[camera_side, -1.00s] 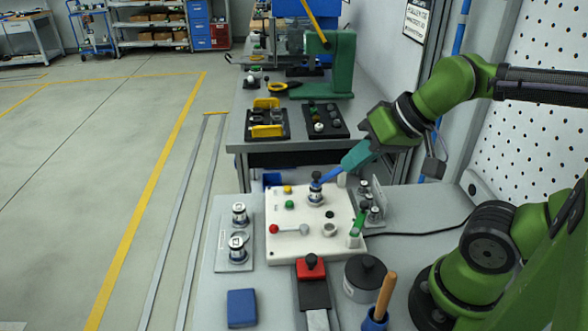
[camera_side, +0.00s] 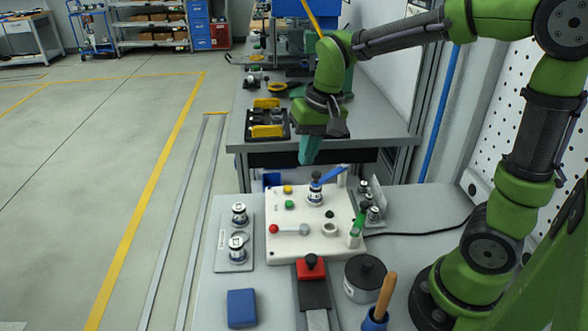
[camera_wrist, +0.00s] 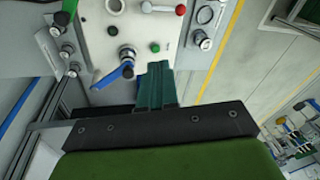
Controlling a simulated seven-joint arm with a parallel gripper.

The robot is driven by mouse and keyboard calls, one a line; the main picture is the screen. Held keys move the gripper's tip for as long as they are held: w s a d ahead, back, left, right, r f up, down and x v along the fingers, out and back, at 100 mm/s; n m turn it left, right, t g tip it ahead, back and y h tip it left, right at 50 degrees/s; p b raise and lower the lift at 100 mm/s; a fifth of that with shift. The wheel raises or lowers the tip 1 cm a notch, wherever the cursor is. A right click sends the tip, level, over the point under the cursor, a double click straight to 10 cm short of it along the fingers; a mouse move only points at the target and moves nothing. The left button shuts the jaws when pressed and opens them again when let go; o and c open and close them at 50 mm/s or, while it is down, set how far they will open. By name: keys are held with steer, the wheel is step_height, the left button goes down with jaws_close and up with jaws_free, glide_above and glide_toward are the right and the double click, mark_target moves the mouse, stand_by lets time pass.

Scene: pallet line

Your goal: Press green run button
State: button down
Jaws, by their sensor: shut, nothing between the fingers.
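The green run button (camera_side: 290,205) sits on the white control panel (camera_side: 285,246), below a yellow button (camera_side: 288,189) in the side view. In the wrist view the green button (camera_wrist: 155,48) lies just beyond the fingertips. My gripper (camera_side: 308,160) is shut and empty, pointing down above the panel's far edge, apart from it. In the wrist view the teal fingers of my gripper (camera_wrist: 156,70) are together. A blue-handled valve (camera_side: 316,190) stands right of the green button. The yellow button is not seen in the wrist view, probably behind the fingers.
A red-knobbed lever (camera_side: 288,229) lies in front of the green button. A green-handled part (camera_side: 357,228) stands at the panel's right edge. A plate with two metal fittings (camera_side: 238,238) is left of the panel. A blue block (camera_side: 241,308) lies in front.

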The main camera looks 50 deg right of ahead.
steer(key=m+g, duration=0.2)
glide_above(290, 203)
step_height(290, 203, down, 3)
steer(key=shift+w+d+r+m+h, duration=0.1)
steer(key=shift+w+r+m+h, duration=0.05)
steer(key=shift+r+m+h, duration=0.5)
steer(key=shift+r, duration=0.1)
step_height(290, 203, down, 14)
steer(key=shift+f, duration=0.1)
steer(key=shift+f, duration=1.05)
step_height(290, 203, up, 15)
steer(key=shift+w, duration=0.2)
